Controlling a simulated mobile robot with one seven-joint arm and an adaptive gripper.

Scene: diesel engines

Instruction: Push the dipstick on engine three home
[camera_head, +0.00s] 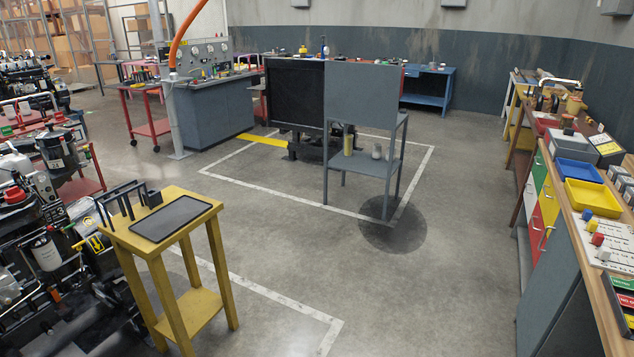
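My gripper is not in view. Dark engines with hoses and filters crowd the left side, the nearest engine (40,255) at the lower left, partly behind a yellow stand. A small yellow handle (95,243) shows on it beside the stand; I cannot tell if it is a dipstick. Another engine (310,148) stands in the white-lined bay at centre, mostly hidden behind a black panel (293,92) and a grey stand.
The yellow stand (160,222) holds a black tray and rack. The grey stand (362,160) with a shelf blocks the centre bay's front. A workbench (592,270) with bins lines the right. A blue-grey test console (212,110) stands behind. The middle floor is clear, with a dark round patch.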

